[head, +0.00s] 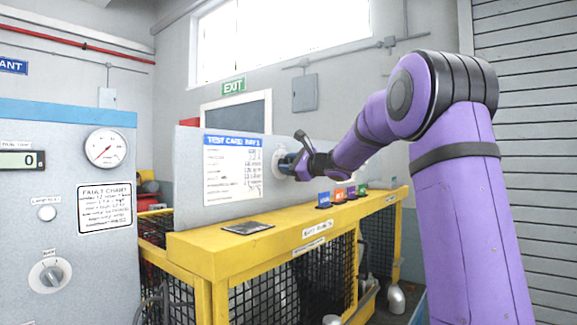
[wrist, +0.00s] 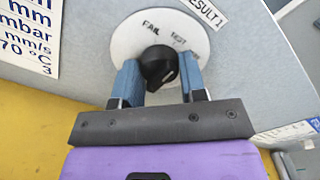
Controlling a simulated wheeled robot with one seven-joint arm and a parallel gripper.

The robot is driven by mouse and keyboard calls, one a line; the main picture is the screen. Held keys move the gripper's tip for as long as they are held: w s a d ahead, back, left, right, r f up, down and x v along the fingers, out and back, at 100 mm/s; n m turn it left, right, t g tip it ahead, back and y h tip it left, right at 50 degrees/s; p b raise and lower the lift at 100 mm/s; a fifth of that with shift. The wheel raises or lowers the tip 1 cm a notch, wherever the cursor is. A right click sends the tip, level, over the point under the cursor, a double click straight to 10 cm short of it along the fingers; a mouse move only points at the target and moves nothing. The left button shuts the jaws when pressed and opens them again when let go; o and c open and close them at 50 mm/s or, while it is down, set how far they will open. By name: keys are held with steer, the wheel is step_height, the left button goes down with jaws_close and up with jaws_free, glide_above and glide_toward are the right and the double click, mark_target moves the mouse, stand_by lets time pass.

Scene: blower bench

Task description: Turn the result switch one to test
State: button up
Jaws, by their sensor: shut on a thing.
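The result switch one is a black knob (wrist: 158,66) on a round white dial plate (wrist: 128,44), under a label reading RESULT 1 (wrist: 208,12). The dial is marked FAIL and TEST, with a further mark at the right that I cannot read. My gripper (wrist: 159,80) has its two blue fingers on either side of the knob and is shut on it. Which mark the knob points to is unclear. In the head view my gripper (head: 291,164) reaches the grey panel; its fingers and wrist mostly hide the knob there, and the dial's pale edge (head: 282,146) shows.
A test card (head: 233,168) is fixed on the panel left of my gripper. Below is a yellow bench (head: 215,252) with a dark flat pad (head: 248,228) and several small coloured tags (head: 338,196). A grey cabinet (head: 60,260) with a gauge (head: 106,148) stands at the left.

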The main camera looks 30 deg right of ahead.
steer(key=o, duration=0.9)
steer(key=v, duration=1.1)
steer(key=shift+a, duration=0.1)
